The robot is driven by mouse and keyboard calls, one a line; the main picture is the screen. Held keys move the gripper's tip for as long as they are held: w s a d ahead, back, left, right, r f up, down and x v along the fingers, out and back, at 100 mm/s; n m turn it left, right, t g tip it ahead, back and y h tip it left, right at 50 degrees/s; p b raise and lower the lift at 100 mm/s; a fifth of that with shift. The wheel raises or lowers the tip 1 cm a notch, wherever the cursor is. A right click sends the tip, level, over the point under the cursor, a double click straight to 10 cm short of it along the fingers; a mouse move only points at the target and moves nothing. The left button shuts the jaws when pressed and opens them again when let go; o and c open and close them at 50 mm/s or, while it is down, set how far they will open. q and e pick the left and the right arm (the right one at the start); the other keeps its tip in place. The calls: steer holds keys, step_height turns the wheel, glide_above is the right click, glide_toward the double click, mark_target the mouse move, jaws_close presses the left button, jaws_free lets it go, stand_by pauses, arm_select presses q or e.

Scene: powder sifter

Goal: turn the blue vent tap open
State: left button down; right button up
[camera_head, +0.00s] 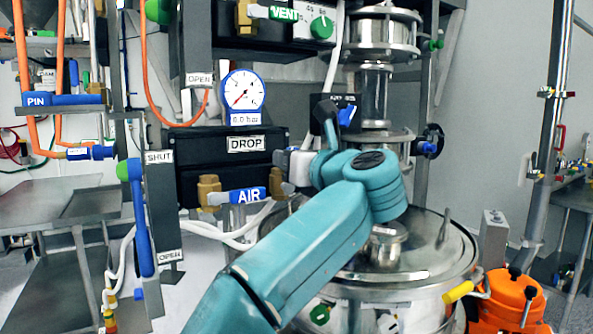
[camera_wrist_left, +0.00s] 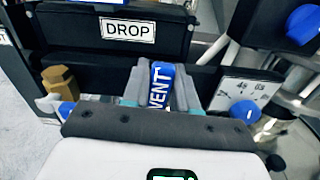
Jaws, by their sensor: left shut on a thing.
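The blue vent tap handle (camera_wrist_left: 158,92) is in the middle of the left wrist view, its white VENT lettering running lengthwise. My left gripper (camera_wrist_left: 161,76) is shut on it, one grey finger on each side. In the head view my teal left arm reaches up from the bottom, and my left gripper (camera_head: 285,176) is just right of the blue AIR handle (camera_head: 248,195). There the vent handle is hidden behind my gripper. A scale plate (camera_wrist_left: 245,88) with a blue knob (camera_wrist_left: 245,110) is right of the handle in the wrist view. My right gripper is not in view.
The black DROP box (camera_head: 195,150) is behind and above the gripped tap. A brass fitting (camera_head: 208,188) is left of the AIR handle. A green VENT tap (camera_head: 283,14) is higher up. The steel sifter (camera_head: 430,250) stands right of my arm.

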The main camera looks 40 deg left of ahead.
arm_select(q)
steer(key=shift+s+f+n, duration=0.1)
steer(key=shift+f+n, duration=0.2)
steer(key=shift+n, duration=0.1)
stand_by(0.3)
steer(key=c, duration=1)
jaws_free()
steer(key=shift+s, duration=0.1)
steer(key=shift+o, duration=0.2)
steer(key=shift+r, duration=0.2)
steer(key=b+v, duration=0.2)
steer(key=v, duration=1.4)
steer(key=shift+d, duration=0.2)
